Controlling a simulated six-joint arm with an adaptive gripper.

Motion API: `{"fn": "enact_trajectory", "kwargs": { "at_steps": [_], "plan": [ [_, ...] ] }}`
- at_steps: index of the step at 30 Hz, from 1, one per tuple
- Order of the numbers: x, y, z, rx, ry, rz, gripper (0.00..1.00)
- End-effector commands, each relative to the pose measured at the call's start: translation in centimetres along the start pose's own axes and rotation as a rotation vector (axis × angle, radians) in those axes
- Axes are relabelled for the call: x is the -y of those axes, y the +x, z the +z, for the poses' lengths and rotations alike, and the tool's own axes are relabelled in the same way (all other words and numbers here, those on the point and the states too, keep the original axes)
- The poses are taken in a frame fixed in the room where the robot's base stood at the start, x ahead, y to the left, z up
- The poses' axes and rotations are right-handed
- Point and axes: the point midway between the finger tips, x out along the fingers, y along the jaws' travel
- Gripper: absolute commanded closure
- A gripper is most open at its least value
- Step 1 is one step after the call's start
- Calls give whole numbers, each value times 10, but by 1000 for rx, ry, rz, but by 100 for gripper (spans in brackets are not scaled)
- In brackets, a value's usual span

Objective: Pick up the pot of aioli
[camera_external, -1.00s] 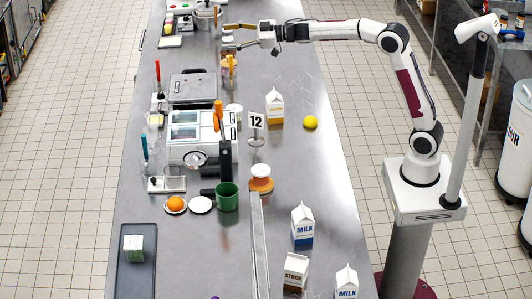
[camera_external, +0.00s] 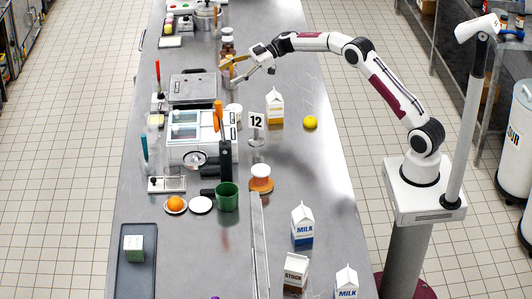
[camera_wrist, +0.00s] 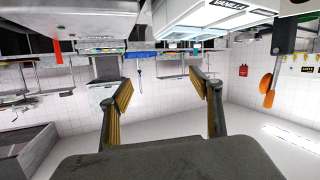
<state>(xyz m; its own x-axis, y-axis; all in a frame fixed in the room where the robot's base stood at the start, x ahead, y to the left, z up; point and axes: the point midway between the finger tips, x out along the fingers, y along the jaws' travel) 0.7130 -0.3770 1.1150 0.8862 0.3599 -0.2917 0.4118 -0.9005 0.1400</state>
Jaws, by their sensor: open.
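No label reading aioli can be made out, so I cannot tell which vessel is that pot. A small white round pot (camera_external: 235,108) stands beside the white lidded unit, partly hidden. A white-topped round pot (camera_external: 261,172) sits on an orange-brown round base (camera_external: 262,187) in the middle of the table. My gripper (camera_external: 228,72) is open and empty over the far part of the table, close to brown jars (camera_external: 227,42), one partly hidden by it. In the wrist view my gripper (camera_wrist: 165,86) has its fingers apart, with only wall and floor between them.
The white lidded unit (camera_external: 196,142) and a grey hinged appliance (camera_external: 192,88) stand on the left. A number 12 sign (camera_external: 256,121), a carton (camera_external: 274,106), a yellow ball (camera_external: 310,122), a green cup (camera_external: 227,197) and milk cartons (camera_external: 302,225) stand around.

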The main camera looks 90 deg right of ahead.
Motion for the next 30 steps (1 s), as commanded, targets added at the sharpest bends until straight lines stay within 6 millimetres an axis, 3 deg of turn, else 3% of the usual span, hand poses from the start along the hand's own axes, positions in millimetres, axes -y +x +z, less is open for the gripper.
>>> {"fn": "enact_trajectory", "kwargs": {
  "at_steps": [3, 9, 13, 24, 30],
  "plan": [
    [2, -8, 40, 33, 35, -63, 36],
    [8, -19, 80, 72, 77, -140, 36],
    [11, -23, 91, 84, 90, -160, 36],
    [11, -23, 93, 85, 91, -163, 36],
    [13, -20, 103, 85, 91, -164, 36]
  ]
}}
